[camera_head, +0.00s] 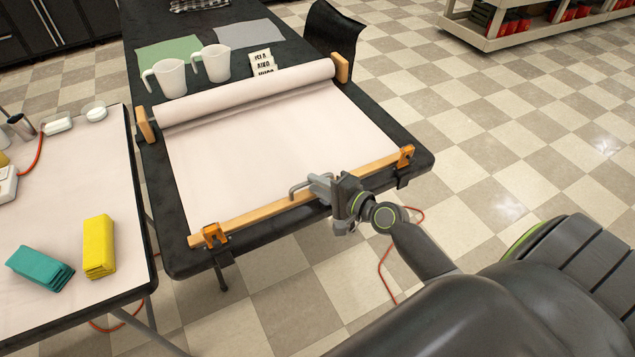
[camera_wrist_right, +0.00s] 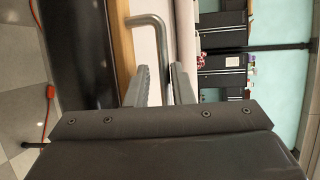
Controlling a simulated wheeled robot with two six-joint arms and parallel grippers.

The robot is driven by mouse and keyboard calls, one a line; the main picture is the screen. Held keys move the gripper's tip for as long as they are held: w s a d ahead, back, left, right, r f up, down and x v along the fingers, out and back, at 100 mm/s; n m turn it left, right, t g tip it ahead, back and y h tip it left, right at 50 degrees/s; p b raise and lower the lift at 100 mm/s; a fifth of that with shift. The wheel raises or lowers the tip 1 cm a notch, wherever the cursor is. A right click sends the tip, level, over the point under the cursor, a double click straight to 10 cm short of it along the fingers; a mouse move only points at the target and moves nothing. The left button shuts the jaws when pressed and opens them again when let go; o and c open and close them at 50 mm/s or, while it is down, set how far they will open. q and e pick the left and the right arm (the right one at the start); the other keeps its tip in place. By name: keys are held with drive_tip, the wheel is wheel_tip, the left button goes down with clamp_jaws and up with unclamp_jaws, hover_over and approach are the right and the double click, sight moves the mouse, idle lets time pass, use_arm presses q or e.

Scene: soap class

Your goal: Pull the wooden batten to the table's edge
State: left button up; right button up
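The wooden batten (camera_head: 262,213) lies along the near edge of the dark table (camera_head: 170,225), at the front of a pale sheet (camera_head: 255,150). It also shows as a tan strip in the wrist view (camera_wrist_right: 122,45). A grey metal handle (camera_head: 297,187) stands on the batten's middle. Orange clamps sit at its left end (camera_head: 214,234) and right end (camera_head: 405,156). My right gripper (camera_head: 320,186) is at the handle. In the wrist view its fingers (camera_wrist_right: 162,80) stand apart on either side of the handle bar (camera_wrist_right: 160,55), with gaps showing. My left gripper is out of view.
The sheet's roll (camera_head: 245,95) lies between wooden end blocks farther back. Two white jugs (camera_head: 213,63), a green cloth (camera_head: 165,52) and a grey cloth (camera_head: 247,33) are behind it. A side table (camera_head: 60,215) with yellow and teal cloth stacks stands left. Floor in front is mostly clear.

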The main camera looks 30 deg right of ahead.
drive_tip(key=shift+o, duration=0.9)
drive_tip(key=shift+s+r, duration=0.1)
use_arm(q)
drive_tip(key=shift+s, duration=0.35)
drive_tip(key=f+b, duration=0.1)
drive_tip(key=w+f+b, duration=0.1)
drive_tip(key=b, duration=0.1)
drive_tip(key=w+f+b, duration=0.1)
drive_tip(key=b, duration=0.1)
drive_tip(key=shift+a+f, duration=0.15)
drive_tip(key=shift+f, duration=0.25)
use_arm(e)
drive_tip(key=v, duration=1.7)
drive_tip(key=shift+s, duration=0.2)
drive_tip(key=shift+d, duration=0.1)
